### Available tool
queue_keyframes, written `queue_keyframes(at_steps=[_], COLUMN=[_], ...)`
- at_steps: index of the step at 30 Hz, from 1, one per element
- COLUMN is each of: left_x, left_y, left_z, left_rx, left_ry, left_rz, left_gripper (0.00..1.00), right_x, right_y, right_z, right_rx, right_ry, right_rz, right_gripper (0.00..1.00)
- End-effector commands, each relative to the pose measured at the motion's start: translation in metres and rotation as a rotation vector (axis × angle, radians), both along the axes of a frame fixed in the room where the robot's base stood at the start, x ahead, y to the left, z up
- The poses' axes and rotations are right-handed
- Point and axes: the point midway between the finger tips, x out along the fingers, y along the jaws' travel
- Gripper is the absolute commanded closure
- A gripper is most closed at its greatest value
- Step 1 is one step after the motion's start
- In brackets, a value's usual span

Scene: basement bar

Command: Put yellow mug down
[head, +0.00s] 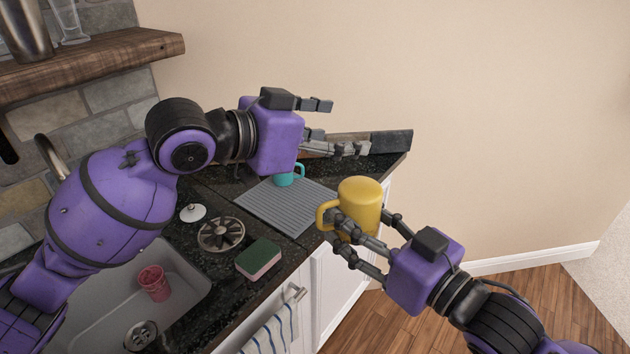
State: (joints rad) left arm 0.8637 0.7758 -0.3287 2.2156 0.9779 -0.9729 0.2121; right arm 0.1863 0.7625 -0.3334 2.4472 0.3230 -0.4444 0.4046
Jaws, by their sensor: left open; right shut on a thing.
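The yellow mug (361,203) is held upright in my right gripper (362,238), its handle toward the left. It appears in front of the counter's right front edge, beside the grey ribbed mat (283,208). The fingers of my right gripper are shut around the mug's lower part. My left gripper (325,125) is open and empty above the back right of the counter. A teal mug (286,177) stands at the back of the mat, partly hidden by my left gripper. The height of the yellow mug above the counter is hard to tell.
A green sponge (259,258), a round dark metal piece (221,234) and a small white lid-like thing (193,212) lie left of the mat. The sink (187,286) holds a red cup (153,283). A wooden shelf (95,58) juts out above. The mat's middle is clear.

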Motion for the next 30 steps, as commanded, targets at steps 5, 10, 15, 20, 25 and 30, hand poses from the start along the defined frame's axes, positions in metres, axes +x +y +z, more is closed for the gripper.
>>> queue_keyframes(at_steps=[5,10,15,20,25,30], left_x=[-0.075,-0.121,-0.141,-0.142,-0.131,-0.115], left_y=[-0.007,0.010,0.025,0.024,0.009,-0.009], left_z=[0.019,0.014,0.010,0.002,-0.017,-0.041], left_rx=[0.137,0.276,0.355,0.371,0.371,0.370], left_ry=[0.181,0.280,0.318,0.330,0.333,0.334], left_rz=[-0.042,-0.008,0.030,0.040,0.037,0.039], left_gripper=[0.27,0.27,0.27,0.27,0.27,0.27], right_x=[0.000,0.000,0.000,0.000,0.000,0.000], right_y=[0.000,0.000,0.000,0.000,0.000,0.000], right_z=[0.001,0.001,0.001,0.001,0.001,0.001], right_rx=[0.001,0.001,0.001,0.001,0.001,0.001], right_ry=[-0.003,-0.002,-0.002,-0.002,-0.002,-0.003], right_rz=[0.000,0.001,0.000,0.000,0.000,0.000], right_gripper=[0.85,0.85,0.85,0.85,0.85,0.85])
